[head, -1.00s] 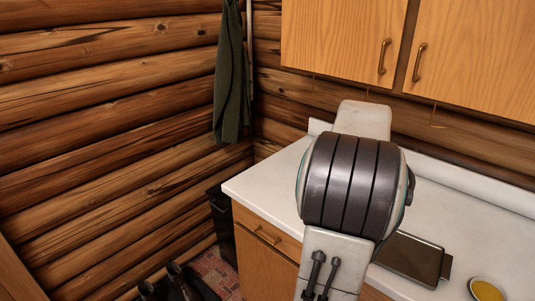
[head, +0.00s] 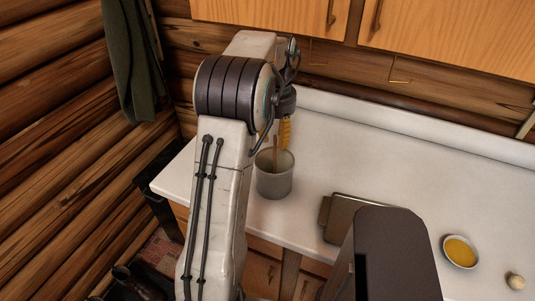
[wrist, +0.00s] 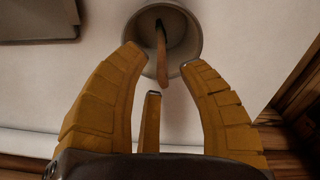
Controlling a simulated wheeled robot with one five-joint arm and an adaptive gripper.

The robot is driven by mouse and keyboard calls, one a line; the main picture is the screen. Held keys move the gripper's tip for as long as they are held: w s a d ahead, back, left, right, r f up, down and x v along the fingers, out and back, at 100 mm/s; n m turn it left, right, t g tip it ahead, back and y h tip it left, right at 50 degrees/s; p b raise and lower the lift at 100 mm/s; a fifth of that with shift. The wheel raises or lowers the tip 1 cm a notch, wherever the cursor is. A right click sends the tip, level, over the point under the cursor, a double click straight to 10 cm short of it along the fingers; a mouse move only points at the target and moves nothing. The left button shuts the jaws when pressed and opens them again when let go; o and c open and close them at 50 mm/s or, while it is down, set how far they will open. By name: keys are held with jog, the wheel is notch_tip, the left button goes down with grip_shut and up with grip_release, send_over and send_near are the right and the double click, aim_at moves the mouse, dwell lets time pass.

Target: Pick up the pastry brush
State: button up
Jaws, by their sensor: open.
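A grey crock (head: 274,181) stands upright on the white counter, left of the middle in the head view. A wooden handle (head: 275,152) sticks up out of it, probably the pastry brush; its lower end is hidden inside. My gripper (head: 285,135) is just above the crock, partly hidden by my arm. In the wrist view the crock (wrist: 194,42) is at the top middle, and the handle (wrist: 161,58) points toward my gripper (wrist: 160,64). The yellow fingers are spread open and empty, with the handle's tip between the two front fingertips.
A dark flat board or tray (head: 338,211) lies right of the crock. A small bowl of yellow stuff (head: 460,251) and a small pale round thing (head: 515,282) are further right. Wall cabinets (head: 455,35) hang above. The back right of the counter (head: 430,165) is clear.

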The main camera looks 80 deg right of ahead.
send_over(275, 170)
jog(key=shift+f+p, duration=0.45)
jog(key=shift+f, duration=2.55)
jog(key=shift+c, duration=0.4)
grip_shut()
